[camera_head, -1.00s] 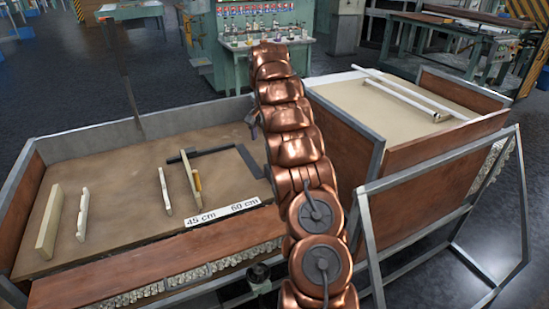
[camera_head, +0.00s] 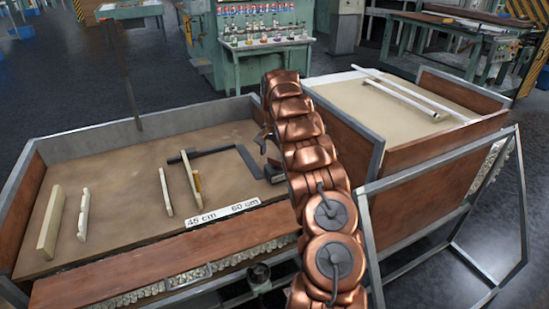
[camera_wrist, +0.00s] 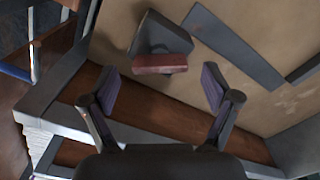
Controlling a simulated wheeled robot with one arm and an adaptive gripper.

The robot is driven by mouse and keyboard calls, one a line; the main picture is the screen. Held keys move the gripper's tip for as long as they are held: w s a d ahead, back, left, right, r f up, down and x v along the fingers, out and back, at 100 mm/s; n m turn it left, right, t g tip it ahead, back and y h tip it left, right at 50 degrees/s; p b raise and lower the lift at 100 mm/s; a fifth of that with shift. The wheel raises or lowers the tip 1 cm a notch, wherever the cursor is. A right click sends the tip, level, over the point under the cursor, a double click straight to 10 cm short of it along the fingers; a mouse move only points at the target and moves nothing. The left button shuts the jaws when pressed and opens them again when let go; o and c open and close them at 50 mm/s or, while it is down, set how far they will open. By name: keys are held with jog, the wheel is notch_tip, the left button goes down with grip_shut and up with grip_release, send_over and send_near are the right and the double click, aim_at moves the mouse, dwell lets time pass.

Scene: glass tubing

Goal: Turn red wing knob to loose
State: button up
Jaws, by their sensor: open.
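The red wing knob (camera_wrist: 160,63) shows in the wrist view as a flat red bar on the near side of a dark grey block (camera_wrist: 160,33). My gripper (camera_wrist: 158,82) is open, with one finger on each side of the knob in the picture. The fingers look apart from it, and nothing is between them. In the head view a small dark part of my gripper (camera_head: 263,140) shows at the left edge of my copper arm. I cannot make out the knob there; my arm seems to hide it.
A dark grey angled bar (camera_head: 247,162) lies on the tan bed of the left bin (camera_head: 110,165). Pale strips (camera_head: 165,192) stand left of it, and a white 45 cm/60 cm label (camera_head: 222,214) lies along the front. A wooden wall and metal frame (camera_wrist: 60,85) border the gripper's side.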

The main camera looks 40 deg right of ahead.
jog(key=shift+f, duration=0.85)
jog(key=c, duration=1.1)
